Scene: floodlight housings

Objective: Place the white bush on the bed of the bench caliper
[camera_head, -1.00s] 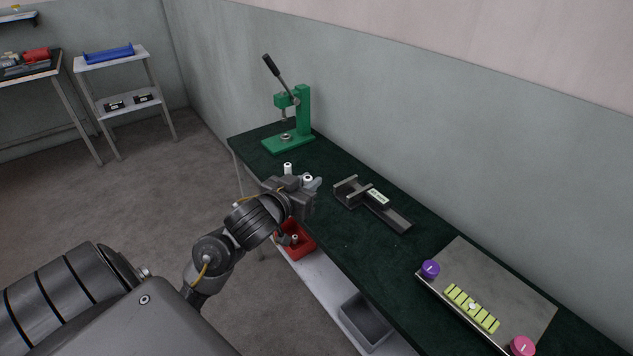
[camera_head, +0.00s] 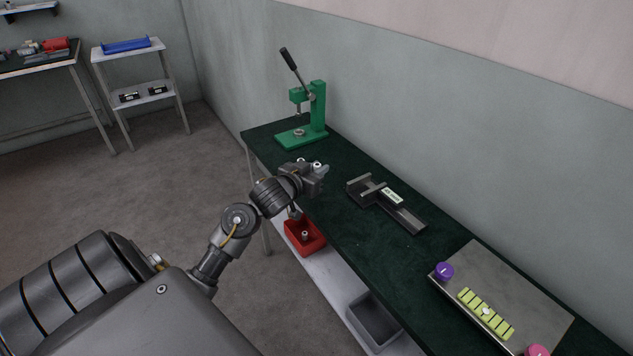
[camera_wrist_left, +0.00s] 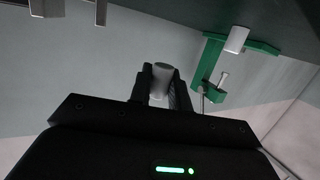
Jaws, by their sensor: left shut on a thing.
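A white bush (camera_head: 317,164) is held upright between the fingers of my left gripper (camera_head: 320,169), above the dark green bench top. In the left wrist view the held bush (camera_wrist_left: 160,84) shows pale grey between the two black fingers (camera_wrist_left: 161,92). The bench caliper (camera_head: 387,202) lies on the bench to the right of the gripper, apart from it. It has a dark grey bed (camera_head: 405,216), a jaw at its left end and a pale display. My right gripper is in neither current view.
A second white bush (camera_head: 301,160) shows just behind my left wrist, and in the left wrist view (camera_wrist_left: 236,40). A green lever press (camera_head: 316,110) stands at the far end. A panel with knobs (camera_head: 510,300) lies near right. A red bin (camera_head: 304,238) sits below the bench.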

